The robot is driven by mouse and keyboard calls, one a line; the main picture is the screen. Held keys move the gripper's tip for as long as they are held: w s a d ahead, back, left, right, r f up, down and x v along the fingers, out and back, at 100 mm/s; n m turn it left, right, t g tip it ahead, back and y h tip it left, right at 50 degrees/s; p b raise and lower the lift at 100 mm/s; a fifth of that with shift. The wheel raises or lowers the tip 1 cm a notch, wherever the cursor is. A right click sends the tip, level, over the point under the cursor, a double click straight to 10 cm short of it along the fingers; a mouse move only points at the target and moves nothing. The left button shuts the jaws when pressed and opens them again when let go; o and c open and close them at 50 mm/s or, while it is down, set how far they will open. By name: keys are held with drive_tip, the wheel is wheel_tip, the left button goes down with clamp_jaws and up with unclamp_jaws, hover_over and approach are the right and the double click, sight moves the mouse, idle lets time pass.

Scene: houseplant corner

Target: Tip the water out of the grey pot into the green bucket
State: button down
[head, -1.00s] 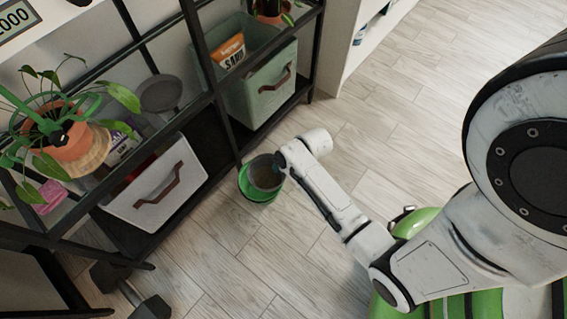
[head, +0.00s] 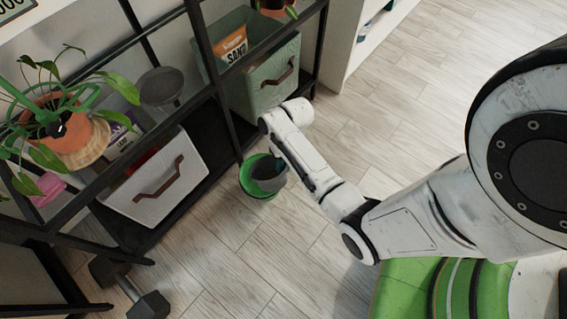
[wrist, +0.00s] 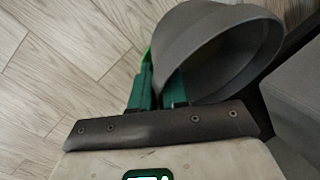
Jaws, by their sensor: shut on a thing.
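The grey pot (head: 268,166) is held tilted over the green bucket (head: 247,178) in the head view, its lower part overlapping the bucket's opening. In the wrist view the pot (wrist: 225,45) fills the upper right, lying on a slant. My gripper (wrist: 155,82) is shut on the pot's wall at the rim, with green fingers. In the head view the fingers are hidden by my wrist and the pot. The bucket stands on the floor beside the shelf. I cannot see the water or whether any is running out.
A black shelf rack (head: 232,125) stands just left of the bucket. On its low shelf are a white bin (head: 165,185) and a pale green bin (head: 272,88). A dumbbell (head: 148,306) lies on the floor at lower left. The floor right of the bucket is clear.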

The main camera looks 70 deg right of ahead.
drive_tip(key=shift+w+d+r+g+y+p, duration=0.1)
drive_tip(key=shift+w+r+g+y+p, duration=0.15)
drive_tip(key=shift+r+g+y+p, duration=0.55)
drive_tip(key=shift+w+d+r+g+y, duration=0.1)
drive_tip(key=shift+r+g+y, duration=0.25)
drive_tip(key=shift+g, duration=0.35)
drive_tip(key=shift+w+d+r+m+g+y, duration=0.2)
drive_tip(key=shift+r+m+g+y, duration=0.1)
drive_tip(key=shift+g+y, duration=0.35)
drive_tip(key=shift+w+r+g+y, duration=0.1)
drive_tip(key=shift+r+g+y, duration=0.2)
drive_tip(key=shift+r+g, duration=0.25)
drive_tip(key=shift+f, duration=0.1)
idle(0.6)
